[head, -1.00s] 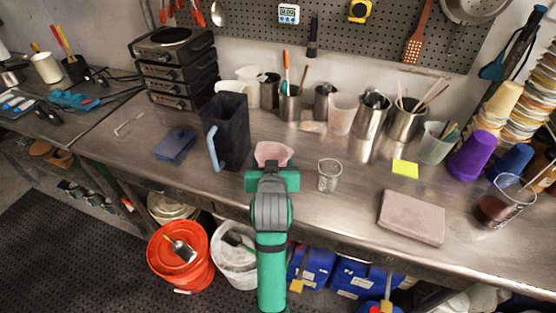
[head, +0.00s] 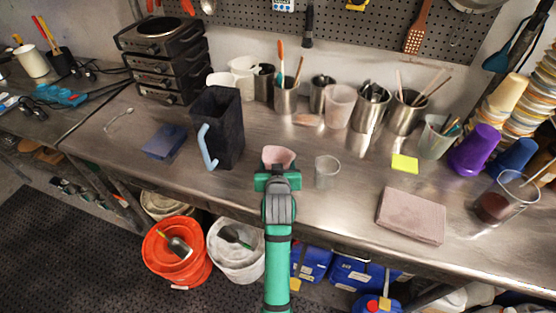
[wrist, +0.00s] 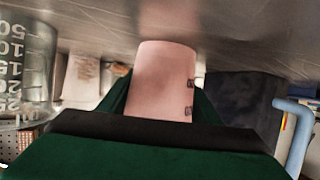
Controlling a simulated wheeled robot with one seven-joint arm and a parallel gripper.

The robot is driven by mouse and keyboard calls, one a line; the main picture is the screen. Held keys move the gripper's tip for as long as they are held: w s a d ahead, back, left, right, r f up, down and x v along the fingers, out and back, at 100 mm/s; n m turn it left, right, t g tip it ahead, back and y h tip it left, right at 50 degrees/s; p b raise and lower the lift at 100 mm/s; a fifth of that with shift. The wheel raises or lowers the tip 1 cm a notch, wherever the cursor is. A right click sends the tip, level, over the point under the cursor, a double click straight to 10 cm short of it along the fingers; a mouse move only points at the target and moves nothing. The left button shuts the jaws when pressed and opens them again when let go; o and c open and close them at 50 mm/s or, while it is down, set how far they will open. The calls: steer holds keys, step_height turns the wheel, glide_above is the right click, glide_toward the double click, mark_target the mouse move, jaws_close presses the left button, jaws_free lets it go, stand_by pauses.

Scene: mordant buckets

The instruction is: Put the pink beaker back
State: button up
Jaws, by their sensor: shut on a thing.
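The pink beaker (head: 278,155) is at the front of the steel bench, between the dark pitcher with a pale blue handle (head: 218,128) and a clear beaker (head: 327,171). My gripper (head: 277,172) is shut on the pink beaker from the front side. In the wrist view the pink beaker (wrist: 162,80) stands out between my dark finger pads, with small dark marks on its side. The wrist view is upside down, with the bench at the top. Whether the beaker touches the bench or is slightly above it, I cannot tell.
A yellow note (head: 404,163) and a pinkish slab (head: 411,216) lie to the right. A blue sponge-like block (head: 164,141) lies left of the pitcher.

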steer(key=shift+f, duration=0.1)
steer(key=o, duration=1.1)
steer(key=shift+w, duration=0.15)
steer(key=shift+o, duration=0.2)
steer(key=v, duration=1.2)
steer(key=shift+d, duration=0.25)
steer(key=shift+a, duration=0.3)
